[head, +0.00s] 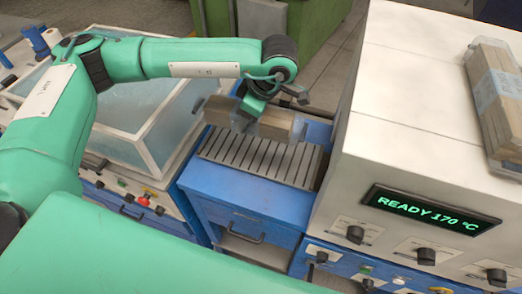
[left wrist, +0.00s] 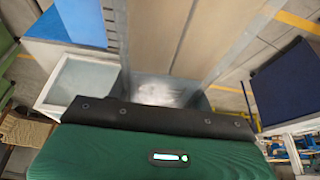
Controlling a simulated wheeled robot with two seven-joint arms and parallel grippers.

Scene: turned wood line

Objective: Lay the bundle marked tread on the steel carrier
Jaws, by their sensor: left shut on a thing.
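My left gripper (head: 250,110) is shut on a wooden bundle (head: 276,124) with clear wrap around its ends. The gripper holds it by the middle, over the slatted grey steel carrier (head: 240,158) on a blue cabinet. The bundle looks roughly level and apart from the slats, but the gap is hard to judge. In the left wrist view the bundle (left wrist: 190,40) fills the upper middle as long pale boards. No tread mark can be read on it. My right gripper is not in view.
A second wrapped wood bundle (head: 495,95) lies on the white machine (head: 410,130) right of the carrier; its display reads READY 170 °C. A clear-lidded box (head: 150,105) stands left. A green machine (head: 300,20) stands behind. The slats below the bundle look clear.

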